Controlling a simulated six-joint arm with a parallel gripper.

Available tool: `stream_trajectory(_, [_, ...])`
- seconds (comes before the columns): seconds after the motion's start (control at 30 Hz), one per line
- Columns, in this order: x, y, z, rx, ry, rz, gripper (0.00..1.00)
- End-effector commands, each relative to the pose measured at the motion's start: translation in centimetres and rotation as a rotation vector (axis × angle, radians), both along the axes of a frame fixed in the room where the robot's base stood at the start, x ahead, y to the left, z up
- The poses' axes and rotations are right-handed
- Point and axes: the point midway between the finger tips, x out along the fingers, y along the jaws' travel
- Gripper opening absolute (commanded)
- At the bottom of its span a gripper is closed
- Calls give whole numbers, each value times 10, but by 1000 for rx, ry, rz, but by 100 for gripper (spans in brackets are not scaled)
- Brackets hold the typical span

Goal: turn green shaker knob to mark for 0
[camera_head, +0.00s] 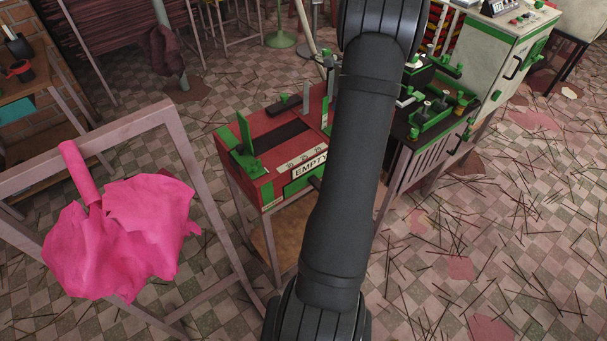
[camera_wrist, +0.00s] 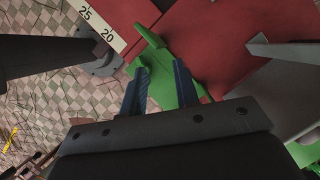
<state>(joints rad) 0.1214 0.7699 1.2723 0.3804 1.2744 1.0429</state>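The green knob (camera_wrist: 152,52) shows in the wrist view as a bar with a narrow end pointing up and left, beside a white scale strip (camera_wrist: 103,28) marked 25 and 20. No 0 mark is legible. My gripper (camera_wrist: 160,82) is open, its two bluish fingers apart on either side of the knob's near part. I cannot tell whether they touch it. In the head view, the red machine (camera_head: 262,122) with green parts carries the scale (camera_head: 303,160) and an "EMPTY" sign (camera_head: 310,168). My dark arm crosses in front and hides my gripper and the knob there.
A green upright plate (camera_head: 243,132) stands on the red machine's left end. A green-and-black machine (camera_head: 432,118) and a white cabinet (camera_head: 510,50) are to the right. A pink cloth (camera_head: 120,235) hangs on a frame at left. Sticks litter the tiled floor (camera_head: 480,240).

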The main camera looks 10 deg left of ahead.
Motion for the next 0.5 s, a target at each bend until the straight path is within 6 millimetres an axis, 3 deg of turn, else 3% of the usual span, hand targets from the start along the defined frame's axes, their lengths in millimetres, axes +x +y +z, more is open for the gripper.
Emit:
stream_trajectory(0.27, [0,0,0,0,0,0,28])
stream_trajectory(0.4, [-2,-6,-1,1,9,-31,51])
stream_trajectory(0.5, [-7,-24,-5,3,41,-141,51])
